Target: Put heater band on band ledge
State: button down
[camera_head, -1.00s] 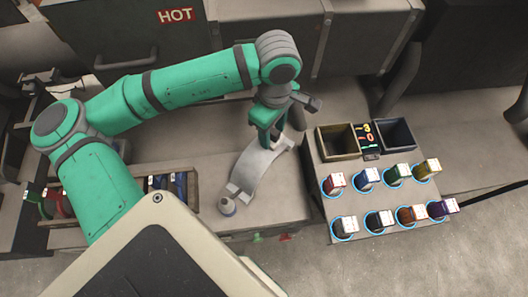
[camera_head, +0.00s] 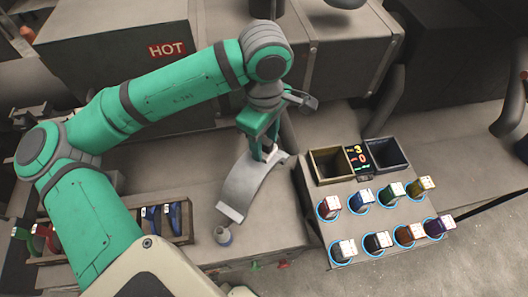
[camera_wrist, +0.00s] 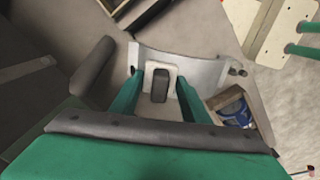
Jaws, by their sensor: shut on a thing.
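The heater band (camera_head: 243,190) is a curved pale grey metal sheet, seen below my gripper in the head view. It also shows in the wrist view (camera_wrist: 198,72), bowed across and beyond the fingers. My gripper (camera_head: 268,148) is shut on a block-like grip on the band, and the dark middle of that grip shows between the green fingers in the wrist view (camera_wrist: 160,88). The band hangs over the grey bench top; whether it touches anything is unclear. I cannot tell which surface is the band ledge.
A small grey round piece (camera_head: 223,235) sits near the band's lower end. A wooden tray (camera_head: 185,228) holds coloured items at left. On the right, a stand (camera_head: 335,225) carries two bins and several ringed cups. A HOT-marked box (camera_head: 120,60) stands behind my arm.

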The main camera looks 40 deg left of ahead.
notch_tip(320, 180, up, 10)
jog(key=shift+r, duration=0.25)
